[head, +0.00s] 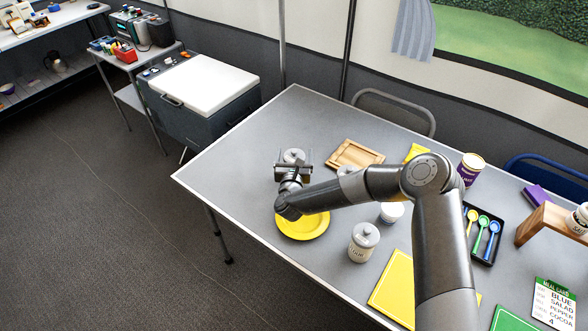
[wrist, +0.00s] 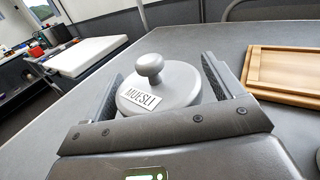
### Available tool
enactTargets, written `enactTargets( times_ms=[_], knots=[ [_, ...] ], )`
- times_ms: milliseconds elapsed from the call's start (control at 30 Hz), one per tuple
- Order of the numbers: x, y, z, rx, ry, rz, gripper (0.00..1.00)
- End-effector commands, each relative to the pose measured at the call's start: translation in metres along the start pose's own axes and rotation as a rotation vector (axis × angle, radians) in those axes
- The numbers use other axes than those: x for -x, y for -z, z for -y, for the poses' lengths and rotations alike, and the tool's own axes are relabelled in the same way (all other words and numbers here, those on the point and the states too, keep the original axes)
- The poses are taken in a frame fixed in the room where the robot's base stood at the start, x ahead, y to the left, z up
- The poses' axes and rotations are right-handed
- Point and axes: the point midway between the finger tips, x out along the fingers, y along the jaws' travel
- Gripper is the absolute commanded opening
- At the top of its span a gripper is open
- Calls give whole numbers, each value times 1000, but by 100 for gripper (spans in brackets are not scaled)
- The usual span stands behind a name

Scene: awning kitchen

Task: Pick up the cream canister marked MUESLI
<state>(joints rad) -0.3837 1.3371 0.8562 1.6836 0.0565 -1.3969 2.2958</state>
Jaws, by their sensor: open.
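The canister marked MUESLI (wrist: 165,88) stands on the grey table between the two fingers of my gripper (wrist: 165,95) in the wrist view. Its grey lid has a round knob, and the label lies on the lid's near side. The cream body is hidden from the wrist camera. My gripper is open, with one finger on each side of the lid; I cannot tell whether they touch it. In the head view the canister's lid (head: 293,156) shows just beyond my gripper (head: 292,168), near the table's left part.
A yellow plate (head: 303,226) lies just in front of my gripper. A wooden tray (head: 354,154) is to the right. Another canister (head: 363,243) and a white cup (head: 391,212) stand nearer. Left of the canister the table (head: 232,160) is clear.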

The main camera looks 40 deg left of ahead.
Motion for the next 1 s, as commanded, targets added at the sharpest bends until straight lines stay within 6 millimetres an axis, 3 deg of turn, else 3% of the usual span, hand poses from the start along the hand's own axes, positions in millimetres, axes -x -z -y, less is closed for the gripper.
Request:
enactTargets(
  times_ms=[200, 833, 1000],
  knots=[
    [-1, 0, 0, 0, 0, 0, 86],
    [0, 0, 0, 0, 0, 0, 34],
    [-1, 0, 0, 0, 0, 0, 34]
  ],
)
